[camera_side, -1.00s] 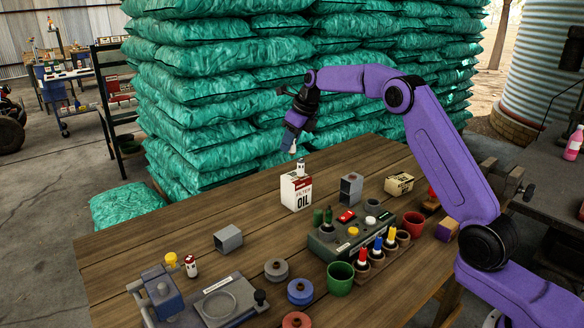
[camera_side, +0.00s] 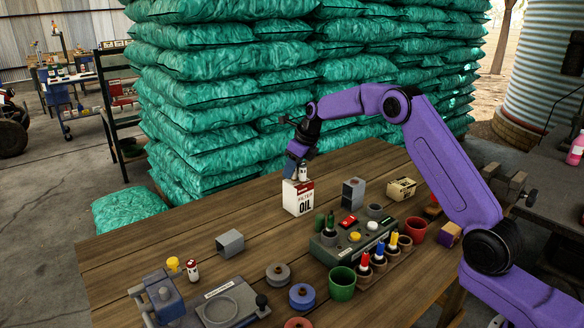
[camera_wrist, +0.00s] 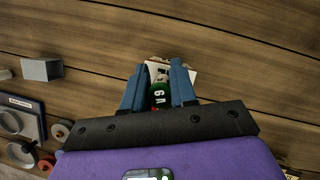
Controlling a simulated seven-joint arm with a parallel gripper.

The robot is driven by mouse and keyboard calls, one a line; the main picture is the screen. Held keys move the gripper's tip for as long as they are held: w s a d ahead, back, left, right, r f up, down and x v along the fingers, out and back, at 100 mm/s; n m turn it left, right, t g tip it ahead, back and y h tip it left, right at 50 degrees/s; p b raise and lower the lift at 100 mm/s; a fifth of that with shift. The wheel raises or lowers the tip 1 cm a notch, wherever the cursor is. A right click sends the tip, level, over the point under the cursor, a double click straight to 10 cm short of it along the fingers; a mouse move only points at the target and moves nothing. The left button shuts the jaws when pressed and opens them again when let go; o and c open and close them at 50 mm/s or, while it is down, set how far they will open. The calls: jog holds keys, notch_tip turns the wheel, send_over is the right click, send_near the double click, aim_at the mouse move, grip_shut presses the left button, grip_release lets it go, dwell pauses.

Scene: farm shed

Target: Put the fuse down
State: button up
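A small white fuse (camera_side: 303,172) with dark markings stands upright at the top of the white and red oil filter box (camera_side: 298,201). I cannot tell whether it rests on the box or just behind it. My gripper (camera_side: 297,171) points down with its blue fingers at the fuse, just over the box. The oil box (camera_wrist: 186,70) shows partly beyond the fingertips.
A grey block (camera_side: 353,192) stands right of the box. A control panel (camera_side: 325,248) and a green cup (camera_side: 342,282) are nearer the front. A grey square tube (camera_side: 230,242) lies left. Bare wooden table (camera_side: 180,222) lies left of the box.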

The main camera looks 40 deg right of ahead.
jog(key=o, duration=0.4)
jog(key=shift+c, duration=0.2)
jog(key=shift+r, duration=0.1)
jog(key=v, duration=1.2)
jog(key=s+a+f+n+g, duration=0.1)
jog(key=s+a+n, duration=0.7)
jog(key=s+n, duration=0.3)
jog(key=s+a+f+n+g, duration=0.1)
jog(key=s+a+n+g, duration=0.1)
jog(key=s+a+n, duration=0.8)
jog(key=s+d+f+n, duration=0.2)
jog(key=s+n, duration=0.5)
jog(key=s, duration=0.2)
jog(key=s+d+f+n+h, duration=0.1)
jog(key=s+d+f+n, duration=0.1)
jog(key=s+n, duration=0.6)
jog(key=s+d+f+n+g, duration=0.1)
jog(key=s+d+f+n, duration=0.1)
jog(key=s+n, duration=0.6)
jog(key=shift+s+d, duration=0.85)
jog(key=shift+s, duration=0.3)
